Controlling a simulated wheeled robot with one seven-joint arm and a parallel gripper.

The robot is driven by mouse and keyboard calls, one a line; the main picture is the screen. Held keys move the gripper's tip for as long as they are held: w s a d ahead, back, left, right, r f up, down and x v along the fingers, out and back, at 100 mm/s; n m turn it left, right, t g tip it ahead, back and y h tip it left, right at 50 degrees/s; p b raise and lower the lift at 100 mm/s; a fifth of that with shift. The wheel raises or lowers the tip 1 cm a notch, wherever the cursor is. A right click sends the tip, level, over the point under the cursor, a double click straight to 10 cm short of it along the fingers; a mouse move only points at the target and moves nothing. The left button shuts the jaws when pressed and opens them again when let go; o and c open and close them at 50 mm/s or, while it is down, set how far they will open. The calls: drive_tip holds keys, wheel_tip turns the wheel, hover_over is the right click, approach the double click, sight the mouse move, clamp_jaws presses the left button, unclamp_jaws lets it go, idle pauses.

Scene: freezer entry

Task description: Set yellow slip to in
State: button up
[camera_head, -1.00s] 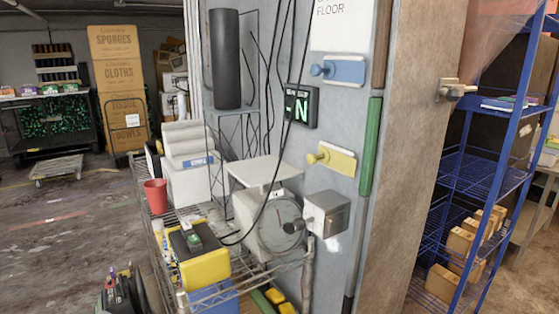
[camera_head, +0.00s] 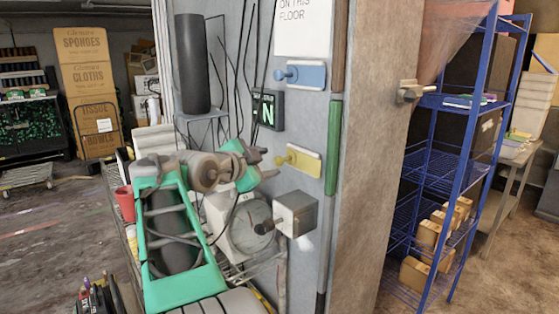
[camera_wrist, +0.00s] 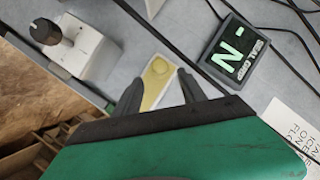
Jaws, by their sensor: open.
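The yellow slip (camera_head: 306,163) is a yellow plate on the grey wall panel, with a round yellow knob sticking out at its left end. My gripper (camera_head: 270,162) is just left of this knob in the head view, with its fingers spread and empty. In the wrist view the slip (camera_wrist: 155,92) shows between the two dark fingers of my gripper (camera_wrist: 159,77). Contact with the knob cannot be told. The fingers and the green gripper body hide part of the wall.
A blue slip (camera_head: 303,74) with a blue knob is above. A lit "N" display (camera_head: 267,109) hangs between them, with black cables beside it. A grey box with a dark knob (camera_head: 295,214) juts out below. A green strip (camera_head: 333,148) runs to the right.

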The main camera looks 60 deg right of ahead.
sight(277, 162)
drive_tip(key=p+x, duration=0.2)
drive_tip(key=x, duration=0.5)
drive_tip(key=shift+d, duration=0.25)
drive_tip(key=shift+f, duration=0.1)
drive_tip(key=shift+c, duration=0.2)
clamp_jaws()
idle(0.7)
